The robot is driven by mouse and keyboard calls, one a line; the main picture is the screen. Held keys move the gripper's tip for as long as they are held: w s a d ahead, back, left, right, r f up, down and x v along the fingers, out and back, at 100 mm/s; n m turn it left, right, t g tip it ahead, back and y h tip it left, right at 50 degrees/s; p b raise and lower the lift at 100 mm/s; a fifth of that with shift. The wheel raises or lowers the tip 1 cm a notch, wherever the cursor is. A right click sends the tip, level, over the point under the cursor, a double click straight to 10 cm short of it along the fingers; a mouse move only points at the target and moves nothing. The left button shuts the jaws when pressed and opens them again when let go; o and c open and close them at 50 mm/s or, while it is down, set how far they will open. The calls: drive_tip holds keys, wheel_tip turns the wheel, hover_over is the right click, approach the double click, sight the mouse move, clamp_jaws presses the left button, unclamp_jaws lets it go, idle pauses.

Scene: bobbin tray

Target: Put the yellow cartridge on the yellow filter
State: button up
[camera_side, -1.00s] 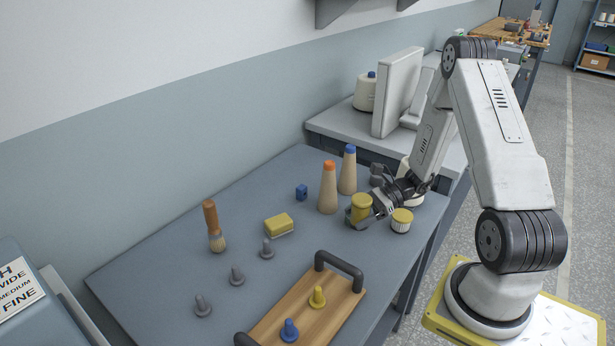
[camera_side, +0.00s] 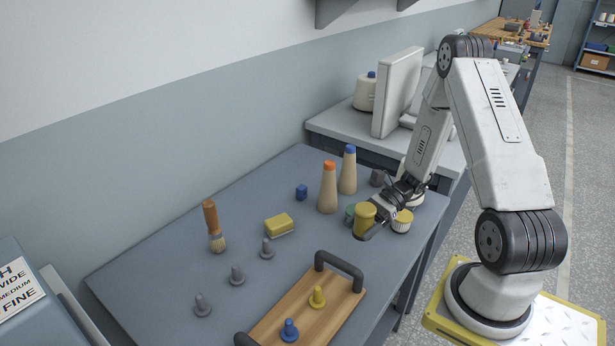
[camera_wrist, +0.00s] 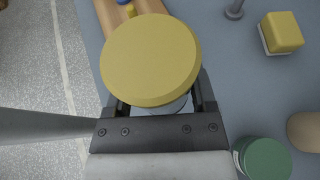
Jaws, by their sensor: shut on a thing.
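The yellow cartridge (camera_side: 364,219) is a round yellow cylinder. My gripper (camera_side: 372,232) is shut on it and holds it roughly upright. In the wrist view its broad yellow top (camera_wrist: 150,60) hides most of my fingers (camera_wrist: 163,102), and a pale curved surface shows just below its edge. The yellow filter (camera_side: 402,221) is a short white, ribbed cylinder with a yellow top. It stands on the table just right of the cartridge in the side view, partly behind my gripper. I cannot pick it out in the wrist view.
A green jar (camera_wrist: 263,158) stands close by. Two cones, orange-tipped (camera_side: 328,188) and blue-tipped (camera_side: 348,170), stand behind.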

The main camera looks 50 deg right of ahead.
drive_tip(key=s+a+r+n+g+h, duration=0.1)
drive_tip(key=s+n+g+h, duration=0.1)
drive_tip(key=s+n+g, duration=0.55)
drive_tip(key=s+a+r+n+g+h, duration=0.1)
drive_tip(key=s+a+n+g+h, duration=0.1)
drive_tip(key=s+n+g, duration=0.55)
drive_tip(key=d+r+n+t+h, duration=0.1)
drive_tip(key=d+r+n+h, duration=0.2)
drive_tip(key=d+n+h, duration=0.3)
drive_tip(key=d+r+n+t+h, duration=0.1)
drive_tip(key=d+r+n+h, duration=0.2)
drive_tip(key=d+n+h, duration=0.4)
drive_tip(key=shift+w+n+h, duration=0.4)
drive_tip(key=shift+n+h, duration=2)
drive_tip(key=shift+h, duration=0.8)
drive_tip(key=shift+r, duration=0.1)
hover_over(404, 216)
drive_tip(key=f, duration=0.8)
drive_tip(key=shift+s+a+f, duration=0.15)
drive_tip(key=shift+s+a, duration=0.05)
drive_tip(key=shift+s, duration=0.2)
drive_tip(key=shift+w+d+f, duration=0.3)
drive_tip(key=shift+w+f, duration=0.05)
drive_tip(key=shift+f, duration=0.2)
